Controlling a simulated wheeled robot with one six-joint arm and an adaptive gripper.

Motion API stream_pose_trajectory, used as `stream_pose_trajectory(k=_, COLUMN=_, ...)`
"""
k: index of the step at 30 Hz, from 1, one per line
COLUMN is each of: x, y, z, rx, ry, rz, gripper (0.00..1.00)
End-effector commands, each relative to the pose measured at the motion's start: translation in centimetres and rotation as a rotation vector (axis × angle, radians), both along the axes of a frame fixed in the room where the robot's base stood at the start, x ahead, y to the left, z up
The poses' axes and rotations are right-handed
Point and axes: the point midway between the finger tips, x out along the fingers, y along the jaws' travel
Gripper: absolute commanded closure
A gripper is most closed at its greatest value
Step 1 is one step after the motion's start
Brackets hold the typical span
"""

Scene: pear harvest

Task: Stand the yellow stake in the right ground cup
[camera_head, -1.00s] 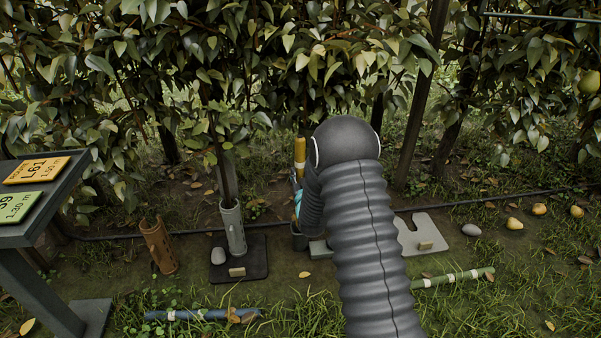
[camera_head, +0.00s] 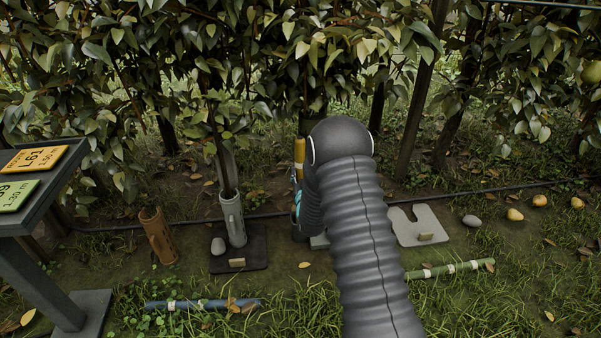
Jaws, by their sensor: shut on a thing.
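The yellow stake (camera_head: 299,152) stands about upright left of my arm's dark round joint, with a pale band near its upper part. My gripper (camera_head: 297,200) is shut on the stake; only a dark and turquoise edge of it shows, and its fingers are mostly hidden behind my arm. A dark cup-like piece (camera_head: 299,233) shows low beside my arm, below the stake. My arm and gripper hide the stake's lower end, so I cannot tell whether it is inside that cup.
A grey tube (camera_head: 234,220) stands on a dark plate (camera_head: 255,252), with a brown tube (camera_head: 158,237) to its left. A notched pale plate (camera_head: 432,229) lies right of my arm. Blue (camera_head: 195,304) and green (camera_head: 455,269) stakes lie on the grass. A sign stand (camera_head: 45,250) is at left.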

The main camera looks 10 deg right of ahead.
Motion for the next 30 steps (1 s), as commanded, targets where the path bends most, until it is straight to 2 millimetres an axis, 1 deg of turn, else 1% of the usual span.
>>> stream_pose_trajectory(k=30, x=0.0, y=0.0, z=-4.1, rx=0.000, ry=-0.001, rz=0.000, gripper=1.00)
